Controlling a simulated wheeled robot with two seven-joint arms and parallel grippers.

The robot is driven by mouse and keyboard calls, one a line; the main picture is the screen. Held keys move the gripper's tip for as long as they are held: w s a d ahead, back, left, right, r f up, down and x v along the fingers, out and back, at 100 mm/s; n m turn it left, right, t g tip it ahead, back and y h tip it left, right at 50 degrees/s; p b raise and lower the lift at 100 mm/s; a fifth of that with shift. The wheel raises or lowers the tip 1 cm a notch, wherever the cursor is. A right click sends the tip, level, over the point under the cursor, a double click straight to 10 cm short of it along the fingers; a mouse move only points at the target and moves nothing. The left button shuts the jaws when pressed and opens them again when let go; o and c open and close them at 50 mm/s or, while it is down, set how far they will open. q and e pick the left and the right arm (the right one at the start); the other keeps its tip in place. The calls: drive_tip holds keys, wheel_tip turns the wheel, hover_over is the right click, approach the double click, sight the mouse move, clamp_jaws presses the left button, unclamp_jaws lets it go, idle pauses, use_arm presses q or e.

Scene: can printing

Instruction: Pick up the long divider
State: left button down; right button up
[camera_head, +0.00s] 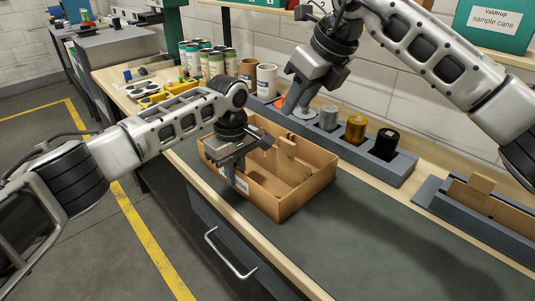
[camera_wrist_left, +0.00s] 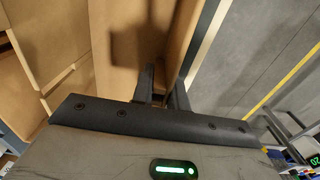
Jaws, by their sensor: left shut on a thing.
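An open cardboard box (camera_head: 290,205) stands on the dark mat, with an upright cardboard divider (camera_head: 287,147) inside. My left gripper (camera_head: 238,182) is shut on the box's near left wall; in the left wrist view its fingers (camera_wrist_left: 162,88) straddle that wall (camera_wrist_left: 182,40). More cardboard pieces, apparently dividers (camera_head: 481,184), stand in a grey rack at the right. Which one is the long divider I cannot tell for sure. My right gripper (camera_head: 293,106) is over the grey can holder behind the box, away from the rack; its jaw opening is unclear.
The grey can holder (camera_head: 402,168) has silver (camera_head: 328,117), gold (camera_head: 355,130) and black (camera_head: 386,144) cans. The grey rack (camera_head: 432,197) is at the right edge. Several tall cans (camera_head: 216,64) and yellow parts (camera_head: 165,92) are at the back left. The mat (camera_head: 370,240) is clear in front.

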sight(285, 139)
drive_tip(key=shift+h, duration=0.4)
drive_tip(key=x, duration=0.4)
drive_tip(key=d+x, duration=0.1)
drive_tip(key=x, duration=0.1)
drive_tip(key=shift+w+f, duration=0.2)
drive_tip(key=shift+f, duration=0.2)
drive_tip(key=shift+x, duration=2.75)
drive_tip(key=shift+a, duration=0.15)
drive_tip(key=shift+c, duration=0.3)
drive_tip(key=shift+r, duration=0.1)
clamp_jaws()
